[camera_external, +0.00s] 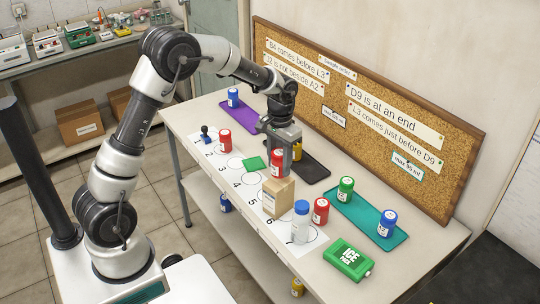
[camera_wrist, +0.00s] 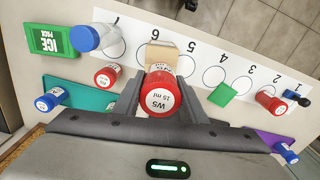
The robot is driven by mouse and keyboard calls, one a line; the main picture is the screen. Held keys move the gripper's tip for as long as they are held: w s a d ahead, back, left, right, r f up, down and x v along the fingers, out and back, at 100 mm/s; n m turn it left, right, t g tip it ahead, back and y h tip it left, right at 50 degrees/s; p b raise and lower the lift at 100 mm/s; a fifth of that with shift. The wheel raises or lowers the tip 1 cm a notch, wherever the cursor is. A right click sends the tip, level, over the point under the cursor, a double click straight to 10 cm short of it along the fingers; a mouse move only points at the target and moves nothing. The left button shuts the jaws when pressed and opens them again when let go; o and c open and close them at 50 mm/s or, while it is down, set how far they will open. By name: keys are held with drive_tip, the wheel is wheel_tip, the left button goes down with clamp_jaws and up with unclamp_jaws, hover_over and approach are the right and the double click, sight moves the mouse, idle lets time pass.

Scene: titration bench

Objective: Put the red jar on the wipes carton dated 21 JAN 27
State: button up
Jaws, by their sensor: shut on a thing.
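My gripper (camera_external: 279,146) is shut on a red-lidded jar (camera_external: 277,163), over the numbered white strip. In the wrist view the jar's lid (camera_wrist: 160,97) reads W5, 15 ml, and sits between the fingers of my gripper (camera_wrist: 160,108). A small tan carton (camera_external: 277,199) stands on the strip just in front of the jar; it also shows in the wrist view (camera_wrist: 160,56), partly hidden behind the jar. Its date is too small to read. I cannot tell whether the jar touches the carton.
Other red jars stand on the strip (camera_external: 224,141) and beside the carton (camera_external: 321,211). A white bottle with a blue cap (camera_external: 300,223) is close to the carton. A green ice pack (camera_external: 343,260), a teal tray (camera_external: 362,220) and a black tray (camera_external: 315,170) lie around. A corkboard (camera_external: 335,75) stands behind.

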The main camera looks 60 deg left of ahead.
sight(279, 170)
drive_tip(key=shift+f, duration=1.4)
drive_tip(key=shift+f, duration=0.15)
drive_tip(key=o, duration=1)
drive_tip(key=shift+o, duration=0.3)
